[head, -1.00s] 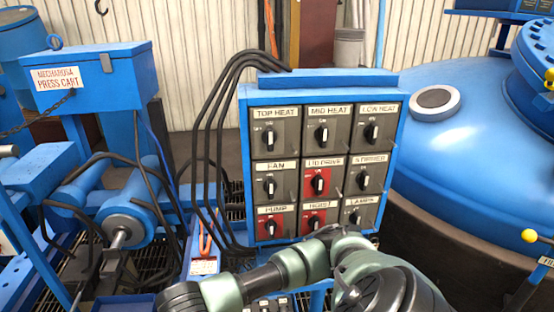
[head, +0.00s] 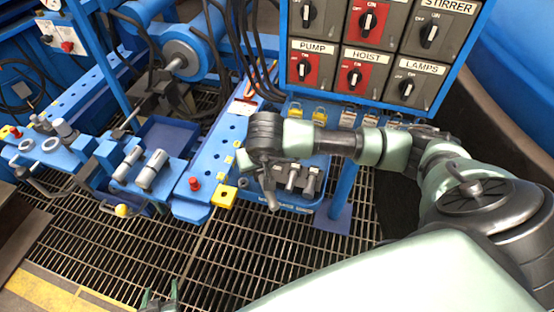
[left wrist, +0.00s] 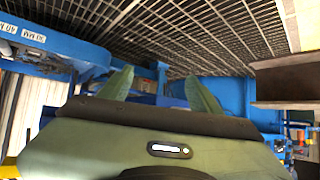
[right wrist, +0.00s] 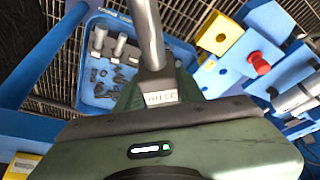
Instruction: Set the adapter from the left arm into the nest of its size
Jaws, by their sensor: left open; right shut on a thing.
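My left gripper (head: 160,296) shows at the bottom of the head view, over the floor grating. In the left wrist view its green fingers (left wrist: 160,88) are apart with nothing between them. My right gripper (right wrist: 150,95) is shut on a grey metal rod (right wrist: 147,30) with a small pale label at its lower end. In the head view this rod (head: 271,193) hangs beside the blue tray. I cannot surely pick out the adapter. Two silver cylinders (head: 150,170) lie on the blue bench at left. Size labels "30 MM" (left wrist: 33,35) and "40 MM" (left wrist: 7,27) sit on a blue beam; their nests are not clear.
A blue tray (head: 300,208) with metal pegs stands below the switch panel (head: 385,60); it also shows in the right wrist view (right wrist: 95,100). A blue rail with holes (head: 225,150), a red knob (head: 195,184) and a yellow block (head: 224,196) are left of it. Open grating lies in front.

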